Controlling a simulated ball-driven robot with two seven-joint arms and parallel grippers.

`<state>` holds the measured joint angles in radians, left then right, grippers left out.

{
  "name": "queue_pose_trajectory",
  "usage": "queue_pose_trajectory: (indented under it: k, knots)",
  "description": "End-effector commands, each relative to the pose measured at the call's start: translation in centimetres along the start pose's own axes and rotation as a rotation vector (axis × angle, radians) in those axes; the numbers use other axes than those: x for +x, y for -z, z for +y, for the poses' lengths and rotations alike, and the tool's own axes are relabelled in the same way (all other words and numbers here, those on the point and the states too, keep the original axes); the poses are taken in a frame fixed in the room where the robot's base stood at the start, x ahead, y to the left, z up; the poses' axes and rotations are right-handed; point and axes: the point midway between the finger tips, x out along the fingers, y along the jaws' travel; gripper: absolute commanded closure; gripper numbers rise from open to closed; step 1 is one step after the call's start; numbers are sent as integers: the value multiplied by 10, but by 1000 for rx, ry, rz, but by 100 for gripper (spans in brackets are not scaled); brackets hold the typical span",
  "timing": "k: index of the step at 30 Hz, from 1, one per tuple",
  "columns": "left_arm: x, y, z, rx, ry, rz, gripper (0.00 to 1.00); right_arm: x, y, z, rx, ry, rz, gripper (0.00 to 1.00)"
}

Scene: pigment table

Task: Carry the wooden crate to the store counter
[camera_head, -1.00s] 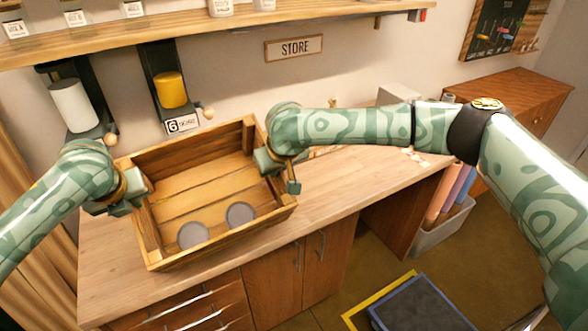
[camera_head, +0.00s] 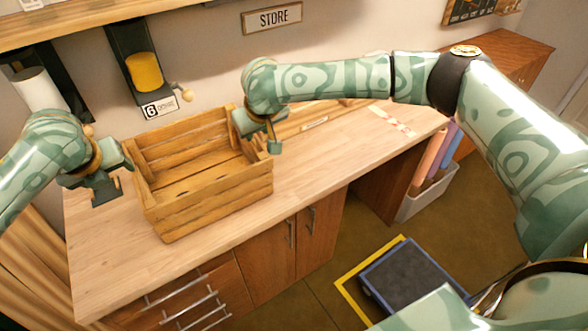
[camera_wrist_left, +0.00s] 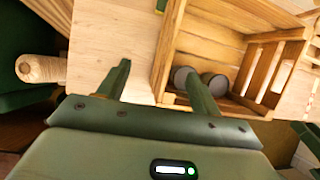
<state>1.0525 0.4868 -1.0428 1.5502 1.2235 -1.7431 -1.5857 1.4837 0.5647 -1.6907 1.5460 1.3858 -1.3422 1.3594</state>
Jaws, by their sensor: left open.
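The wooden crate (camera_head: 205,195) sits upright on the store counter (camera_head: 110,255), below the STORE sign (camera_head: 272,17). Its slatted left end and part of its inside fill the left wrist view (camera_wrist_left: 170,50). My right gripper (camera_head: 257,134) is at the top of the right end, fingers apart; contact is unclear.
The counter right of the crate is clear near the front, with a patterned strip (camera_head: 392,121) farther back. A yellow dispenser (camera_head: 145,72) hangs behind the crate. A grey bin (camera_head: 425,195) with rolls and a dark platform (camera_head: 415,285) stand on the floor.

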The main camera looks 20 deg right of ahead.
Motion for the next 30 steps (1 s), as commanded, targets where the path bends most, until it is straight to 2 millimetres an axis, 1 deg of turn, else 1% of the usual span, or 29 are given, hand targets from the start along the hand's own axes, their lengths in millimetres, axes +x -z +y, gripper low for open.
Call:
queue_pose_trajectory:
  k: [5,11,14,24,27,30]
  knots:
    - [3,-2,0,-1,-2,3,34,3,1,0,1,1,-3,70]
    - [-5,0,0,0,0,0,34,2,1,0,2,0,-2,70]
    - [-20,0,1,0,0,-3,34,3,1,0,1,1,-3,70]
    - [-104,10,3,2,1,-19,34,4,2,0,2,0,-4,70]
    - [-122,12,4,1,0,-21,34,4,2,0,2,0,-4,70]
    - [-133,14,4,2,0,-21,34,4,2,0,2,0,-4,70]
